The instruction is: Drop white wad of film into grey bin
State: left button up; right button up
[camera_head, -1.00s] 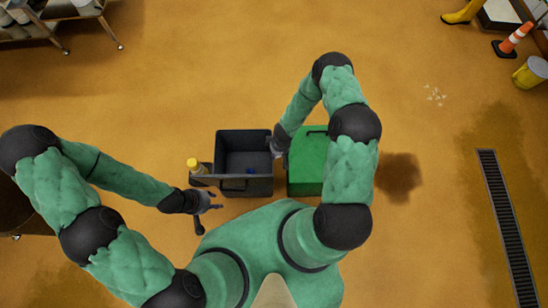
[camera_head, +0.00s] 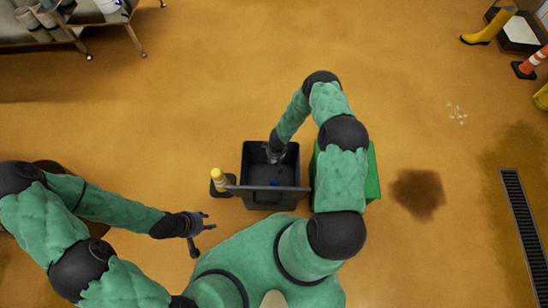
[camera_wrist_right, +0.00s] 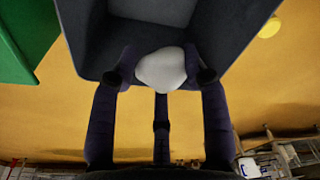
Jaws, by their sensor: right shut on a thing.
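The white wad of film (camera_wrist_right: 162,70) shows in the right wrist view between the fingertips of my right gripper (camera_wrist_right: 160,75), which is shut on it. The grey bin (camera_head: 252,157) stands on the floor in front of me in the head view. My right gripper (camera_head: 274,154) is over the bin's opening in the head view; the wad is hidden there. The bin's dark wall (camera_wrist_right: 230,30) is behind the wad in the right wrist view. My left gripper (camera_head: 207,220) is open and empty, left of the bin and apart from it.
A green bin (camera_head: 373,175) stands just right of the grey one, partly hidden by my right arm. A yellow-capped bottle (camera_head: 217,175) is at the grey bin's left side. A floor drain (camera_head: 525,230) lies far right. Open floor surrounds the bins.

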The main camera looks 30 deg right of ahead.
jog(key=shift+f+b, duration=1.15)
jog(key=shift+f, duration=0.65)
jog(key=o, duration=0.8)
jog(key=shift+r, duration=0.1)
jog(key=r, duration=0.4)
jog(key=s+r, duration=0.1)
jog(key=r, duration=0.6)
jog(key=shift+s+d+r, duration=0.2)
jog(key=shift+r, duration=0.2)
